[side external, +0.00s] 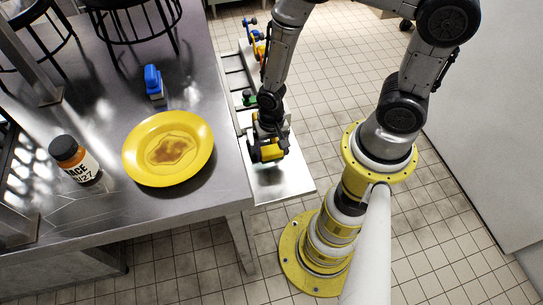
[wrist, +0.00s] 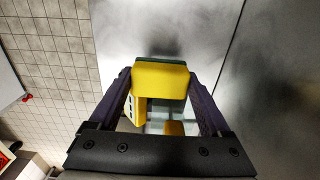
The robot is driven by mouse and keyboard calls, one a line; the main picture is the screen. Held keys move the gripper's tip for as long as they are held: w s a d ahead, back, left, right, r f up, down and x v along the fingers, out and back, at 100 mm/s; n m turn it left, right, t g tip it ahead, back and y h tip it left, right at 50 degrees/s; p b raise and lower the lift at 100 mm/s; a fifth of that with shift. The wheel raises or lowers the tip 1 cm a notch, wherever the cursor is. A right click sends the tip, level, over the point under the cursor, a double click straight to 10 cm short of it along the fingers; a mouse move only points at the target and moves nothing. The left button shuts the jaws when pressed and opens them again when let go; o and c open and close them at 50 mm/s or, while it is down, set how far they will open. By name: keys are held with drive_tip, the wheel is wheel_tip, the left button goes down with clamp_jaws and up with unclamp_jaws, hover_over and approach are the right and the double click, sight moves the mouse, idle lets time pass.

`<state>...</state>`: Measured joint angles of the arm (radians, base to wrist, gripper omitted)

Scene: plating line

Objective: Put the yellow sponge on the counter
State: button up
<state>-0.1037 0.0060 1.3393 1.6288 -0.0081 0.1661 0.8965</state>
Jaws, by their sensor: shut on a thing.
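The yellow sponge (wrist: 160,80), with a green layer along its far edge, sits between the two fingers of my gripper (wrist: 163,88) in the wrist view. My gripper is shut on it. In the side external view my gripper (side external: 268,155) points down over a pale metal panel beside the counter, with a yellow block at its fingertips. The gap to the panel is hard to judge. The steel counter (side external: 215,195) is left of my gripper.
On the counter are a yellow plate (side external: 190,175) with a brown stain, a dark-capped bottle (side external: 78,160) and a blue-and-white item (side external: 153,82). The pale panel (side external: 295,182) borders the counter's right edge. Several small coloured items lie farther back along that strip. Black stools stand behind.

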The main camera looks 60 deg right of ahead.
sight(271, 157)
drive_tip(key=shift+f, duration=1.7)
drive_tip(key=shift+f, duration=0.15)
drive_tip(key=o, duration=1.1)
drive_tip(key=shift+o, duration=0.2)
